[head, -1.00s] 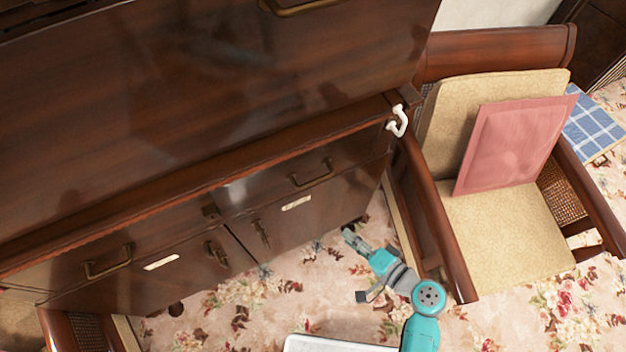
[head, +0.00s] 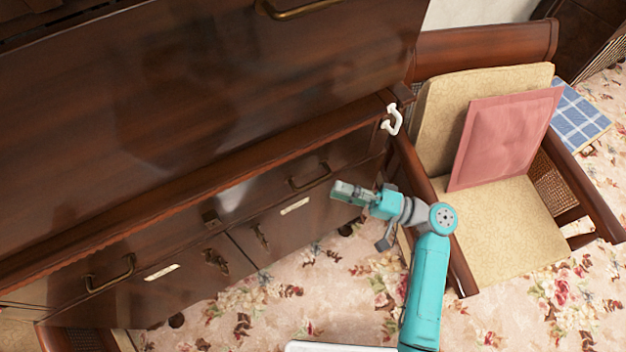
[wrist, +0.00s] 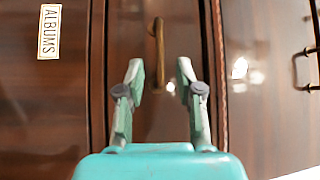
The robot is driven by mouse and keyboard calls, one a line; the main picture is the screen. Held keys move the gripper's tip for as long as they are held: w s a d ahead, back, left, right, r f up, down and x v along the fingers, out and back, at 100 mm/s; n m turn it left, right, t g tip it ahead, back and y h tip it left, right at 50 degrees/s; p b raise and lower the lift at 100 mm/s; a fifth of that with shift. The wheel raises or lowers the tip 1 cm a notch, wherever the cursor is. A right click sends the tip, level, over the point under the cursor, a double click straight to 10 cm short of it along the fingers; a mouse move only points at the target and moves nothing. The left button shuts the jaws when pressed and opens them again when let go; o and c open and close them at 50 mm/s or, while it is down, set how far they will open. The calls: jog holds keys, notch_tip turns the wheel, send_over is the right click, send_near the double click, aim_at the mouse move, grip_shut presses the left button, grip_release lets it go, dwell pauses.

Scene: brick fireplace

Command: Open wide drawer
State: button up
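The wide drawer (head: 262,192) is a dark wood front running across the cabinet under its ledge, and it looks shut. It has a brass handle at the right (head: 310,178), another at the left (head: 110,274), and a lock plate (head: 210,217) between them. My gripper (head: 338,190) is just right of and below the right handle. In the wrist view my gripper (wrist: 160,75) is open and empty. A brass handle (wrist: 158,55) shows upright between and beyond its fingertips, with no visible contact. The drawer front (wrist: 182,30) lies behind it.
Two lower doors with pale labels (head: 294,206) sit under the drawer; one label reads ALBUMS (wrist: 49,31). A white hook (head: 391,121) is at the ledge's right end. An armchair (head: 490,225) with a pink cushion (head: 503,138) stands close right.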

aim_at(313, 182)
jog(key=x, duration=0.7)
grip_shut()
